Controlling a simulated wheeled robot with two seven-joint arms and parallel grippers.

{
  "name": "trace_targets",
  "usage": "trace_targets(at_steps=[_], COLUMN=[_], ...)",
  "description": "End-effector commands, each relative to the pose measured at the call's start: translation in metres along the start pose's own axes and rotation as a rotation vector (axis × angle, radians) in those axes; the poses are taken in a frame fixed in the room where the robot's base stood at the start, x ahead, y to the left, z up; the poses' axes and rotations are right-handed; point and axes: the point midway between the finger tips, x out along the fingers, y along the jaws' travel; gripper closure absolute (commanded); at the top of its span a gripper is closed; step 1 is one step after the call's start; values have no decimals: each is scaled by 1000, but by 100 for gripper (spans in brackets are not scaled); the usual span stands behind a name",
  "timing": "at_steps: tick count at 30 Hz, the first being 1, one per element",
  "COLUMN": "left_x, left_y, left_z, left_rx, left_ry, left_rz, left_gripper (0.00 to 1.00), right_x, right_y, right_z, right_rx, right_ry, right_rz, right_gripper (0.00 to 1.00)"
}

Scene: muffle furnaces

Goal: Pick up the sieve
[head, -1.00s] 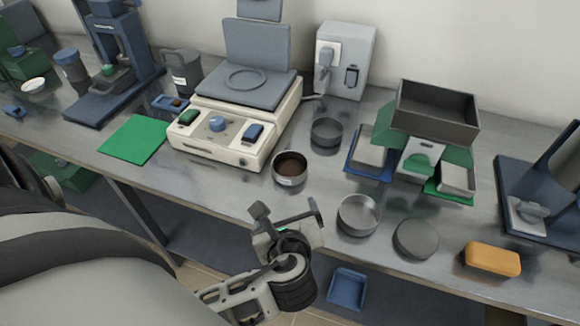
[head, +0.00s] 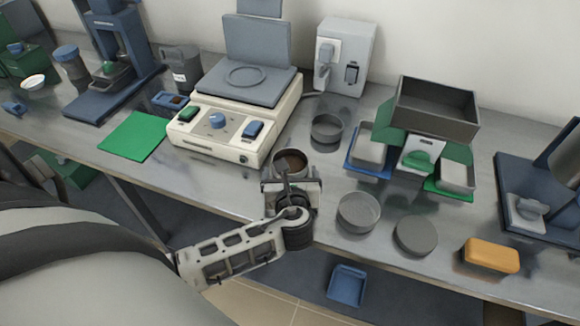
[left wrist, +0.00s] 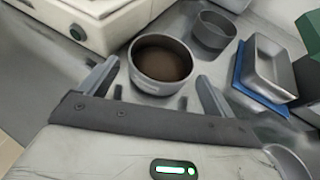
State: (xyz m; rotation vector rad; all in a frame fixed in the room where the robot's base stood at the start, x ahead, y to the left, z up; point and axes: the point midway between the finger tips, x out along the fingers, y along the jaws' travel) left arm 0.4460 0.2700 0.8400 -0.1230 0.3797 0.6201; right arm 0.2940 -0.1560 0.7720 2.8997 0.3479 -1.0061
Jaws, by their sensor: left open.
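A round, metal-walled sieve or pan (head: 276,167) with brown granular contents sits on the bench near its front edge, in front of the white-and-grey machine. In the left wrist view the same vessel (left wrist: 163,84) stands upright between and just beyond the fingertips. My left gripper (head: 291,183) is at its near side, open and empty, with one finger to each side; no contact is clear. Other round vessels are an empty dark one (head: 327,144) behind, a light-walled one (head: 358,226) to the right, and a flat grey lid-like disc (head: 416,236). My right gripper is out of view.
The white machine (head: 225,147) stands close behind-left. A green mat (head: 133,139) lies further left. A green-and-grey device with a tray (head: 437,128) and a yellow block (head: 491,256) are at the right. A blue tray (head: 347,285) is below the bench.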

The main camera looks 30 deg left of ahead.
Motion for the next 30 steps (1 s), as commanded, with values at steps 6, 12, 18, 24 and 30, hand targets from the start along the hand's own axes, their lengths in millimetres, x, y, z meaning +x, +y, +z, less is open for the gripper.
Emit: trace_targets(at_steps=[6,12,18,24,30], left_x=[33,42,42,42,41], left_y=[-1,-1,-1,-1,-1], left_z=[4,3,3,3,4], left_rx=[0,-1,0,-1,-1], left_ry=[-1,0,0,-1,-1], left_rz=[1,0,0,0,0], left_gripper=[10,10,24,57,57], right_x=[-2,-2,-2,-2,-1], right_y=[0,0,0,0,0], right_z=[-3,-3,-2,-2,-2], right_rx=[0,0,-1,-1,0], right_ry=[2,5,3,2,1], right_rz=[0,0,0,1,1], right_gripper=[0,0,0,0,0])
